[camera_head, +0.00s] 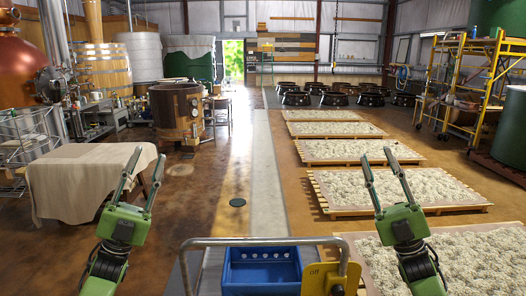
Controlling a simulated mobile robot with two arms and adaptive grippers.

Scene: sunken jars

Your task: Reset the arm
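My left gripper (143,169) is green with grey fingers. It is raised at the left, fingers spread and empty, in front of the cloth-covered table. My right gripper (378,166) is also raised, at the right, with its fingers spread and nothing between them. It shows in front of the low wooden beds. Both grippers point up and away from me and appear apart from everything else.
A blue crate (262,271) sits low at the front centre, behind a metal handle bar (250,241). A cloth-covered table (75,187) stands at left. Pallet beds (345,149) run along the right, with yellow scaffolding (472,75) beyond. The central floor strip is clear.

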